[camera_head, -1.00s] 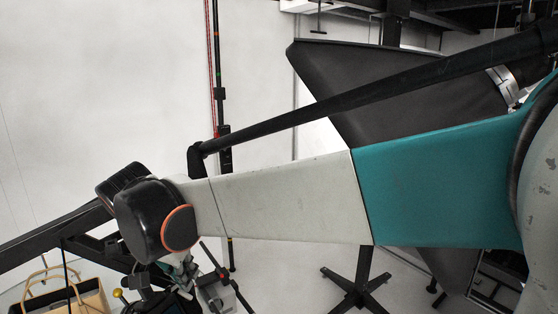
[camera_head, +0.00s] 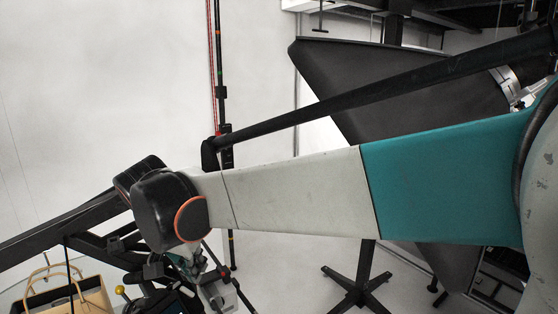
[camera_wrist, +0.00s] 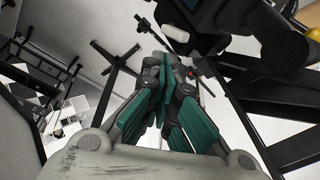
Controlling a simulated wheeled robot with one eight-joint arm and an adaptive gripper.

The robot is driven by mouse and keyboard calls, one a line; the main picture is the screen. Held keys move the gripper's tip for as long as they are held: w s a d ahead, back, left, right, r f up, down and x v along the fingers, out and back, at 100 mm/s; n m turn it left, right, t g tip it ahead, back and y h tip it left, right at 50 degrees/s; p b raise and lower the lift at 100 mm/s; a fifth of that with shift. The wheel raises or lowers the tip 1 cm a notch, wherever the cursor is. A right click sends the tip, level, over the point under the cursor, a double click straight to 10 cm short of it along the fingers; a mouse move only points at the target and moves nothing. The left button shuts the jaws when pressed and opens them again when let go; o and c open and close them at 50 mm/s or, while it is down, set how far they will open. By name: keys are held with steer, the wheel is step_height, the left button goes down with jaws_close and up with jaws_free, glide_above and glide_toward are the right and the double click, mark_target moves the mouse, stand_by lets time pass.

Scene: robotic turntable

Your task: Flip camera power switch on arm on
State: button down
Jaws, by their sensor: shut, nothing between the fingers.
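My gripper (camera_wrist: 170,66) is shut and empty, its teal fingers together in the middle of the wrist view. In the head view my gripper (camera_head: 190,266) is small and partly hidden below my arm's dark joint. A dark device (camera_wrist: 245,32), apparently the camera on the black arm, fills the upper right of the wrist view, close beyond the fingertips. A small pale part (camera_wrist: 203,28) shows on it. The black arm (camera_head: 50,232) enters from the left in the head view. I cannot make out the power switch or whether the fingertips touch anything.
A tan bag (camera_head: 75,299) is at the lower left. Black beams (camera_wrist: 290,150) run close on the right in the wrist view. A black stand (camera_head: 358,290) is on the pale floor.

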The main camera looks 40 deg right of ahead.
step_height(320, 180, up, 10)
steer(key=a+b, duration=0.1)
steer(key=b, duration=0.1)
steer(key=n+t+y, duration=0.2)
steer(key=n, duration=0.3)
glide_toward(195, 292)
steer(key=s+d, duration=0.4)
steer(key=s+d+f+n+t+y, duration=0.1)
steer(key=s+f+n+t, duration=0.2)
steer(key=s+f+n, duration=0.4)
step_height(195, 292, down, 36)
steer(key=m+b, duration=0.1)
steer(key=b, duration=3.2)
